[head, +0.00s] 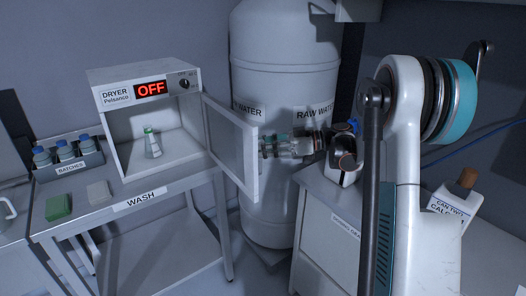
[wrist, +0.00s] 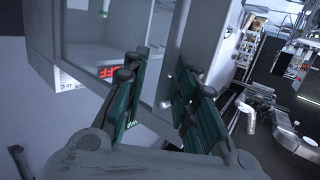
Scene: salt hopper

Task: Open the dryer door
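The dryer (head: 110,130) is a white box on the wash table, with a red OFF display (head: 151,89). Its door (head: 229,145), a pale frame around a clear pane, stands swung wide open to the right. A flask with a green top (head: 152,144) stands inside. My gripper (head: 266,145) is at the door's free edge, coming from the right. In the wrist view my gripper (wrist: 160,100) has its green-padded fingers apart, with the door frame (wrist: 172,60) showing between and beyond them. I cannot tell whether a finger touches the door.
A batches rack (head: 70,168) with blue-capped bottles, a green block (head: 58,207) and a pale block (head: 98,191) are on or beside the wash table (head: 150,205). A large raw water tank (head: 283,70) stands close behind my gripper. A cabinet (head: 332,232) is at right.

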